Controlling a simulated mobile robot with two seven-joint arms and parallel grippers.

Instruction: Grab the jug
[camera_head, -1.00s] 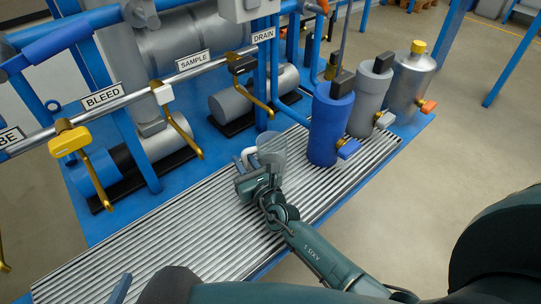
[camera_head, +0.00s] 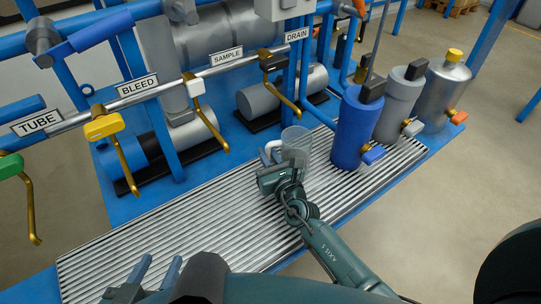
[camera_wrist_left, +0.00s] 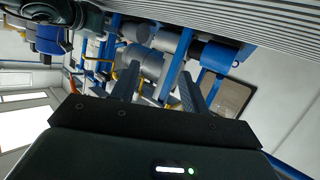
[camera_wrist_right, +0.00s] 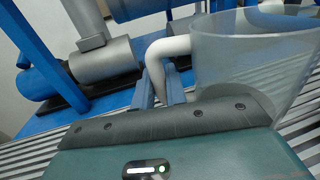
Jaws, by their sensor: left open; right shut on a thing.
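The clear jug (camera_head: 296,147) with a white handle stands on the ribbed metal grating, left of the blue canister. My right gripper (camera_head: 268,168) is at its handle side. In the right wrist view, the white handle (camera_wrist_right: 166,48) passes between the fingers (camera_wrist_right: 160,85), which are shut on it, and the clear body (camera_wrist_right: 255,65) is just to the right. My left gripper (camera_head: 155,268) is open and empty over the grating at the lower left. Its two fingers (camera_wrist_left: 158,88) show apart in the left wrist view.
A blue canister (camera_head: 357,130), a grey one (camera_head: 398,105) and a silver one with a yellow cap (camera_head: 442,90) stand right of the jug. A pipe with labelled valves and gold levers (camera_head: 285,92) runs behind. The grating (camera_head: 190,225) is clear on the left.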

